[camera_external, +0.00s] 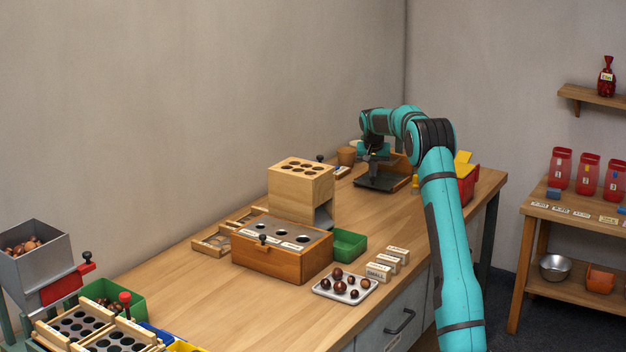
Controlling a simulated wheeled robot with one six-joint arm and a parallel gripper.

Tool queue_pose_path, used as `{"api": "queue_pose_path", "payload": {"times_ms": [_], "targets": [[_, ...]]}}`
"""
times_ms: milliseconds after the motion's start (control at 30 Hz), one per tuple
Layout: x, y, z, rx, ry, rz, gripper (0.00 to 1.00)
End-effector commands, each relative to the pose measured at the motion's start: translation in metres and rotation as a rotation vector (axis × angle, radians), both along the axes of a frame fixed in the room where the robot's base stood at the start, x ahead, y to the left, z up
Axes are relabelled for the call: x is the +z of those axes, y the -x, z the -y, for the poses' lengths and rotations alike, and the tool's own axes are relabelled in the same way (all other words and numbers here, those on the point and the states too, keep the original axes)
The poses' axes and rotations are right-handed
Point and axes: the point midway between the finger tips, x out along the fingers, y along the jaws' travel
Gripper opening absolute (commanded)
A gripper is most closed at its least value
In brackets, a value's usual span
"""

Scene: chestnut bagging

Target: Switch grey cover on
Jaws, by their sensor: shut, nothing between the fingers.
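My gripper (373,165) points down at the far end of the workbench, above a low dark grey, flat-topped thing (371,184). It is shut and holds nothing that I can see. I cannot tell whether its fingertips touch the dark thing. The dark thing lies flat on the bench with a brown wooden part beside it, partly behind my arm. I cannot tell for sure whether this is the grey cover, and no switch on it is clear at this size.
A tall wooden block with holes (301,190), a wooden box with round holes (282,262), a green bin (350,246) and a tray of chestnuts (324,289) stand nearer. A red bin (468,186) is right of my arm. Bare bench (385,220) lies between.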

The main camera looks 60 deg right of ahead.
Motion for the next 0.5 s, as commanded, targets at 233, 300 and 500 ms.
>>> {"api": "queue_pose_path", "payload": {"times_ms": [233, 300, 500], "targets": [[-0.0009, 0.0037, -0.0077, 0.000, 0.000, 0.001, 0.00], [-0.0010, 0.0038, -0.0077, 0.000, 0.000, 0.001, 0.00], [-0.0011, 0.0037, -0.0077, -0.001, 0.000, 0.002, 0.00]]}}
